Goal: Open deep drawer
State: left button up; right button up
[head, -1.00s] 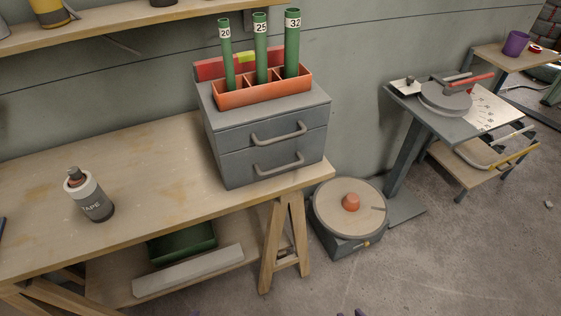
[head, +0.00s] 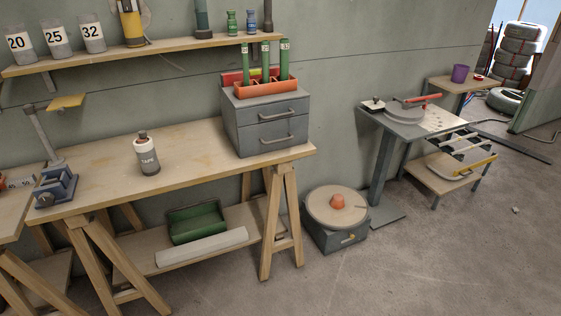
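A grey two-drawer cabinet (head: 266,121) stands at the right end of the wooden workbench. Its upper drawer (head: 275,113) and lower drawer (head: 275,140) both look shut, each with a grey bar handle. I cannot tell clearly which drawer is deeper. An orange divided tray (head: 265,89) with several green tubes sits on top of the cabinet. Neither of my grippers shows in the head view.
A tape bottle (head: 147,155) and a blue vise-like tool (head: 55,188) are on the workbench (head: 195,155). Trestle legs (head: 282,220) stand under its right end. A turntable box (head: 337,216) is on the floor right of it. Open floor (head: 420,265) lies in front.

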aim_at(266, 136)
jog(key=u, duration=0.85)
jog(key=i, duration=1.1)
jog(key=z, duration=0.25)
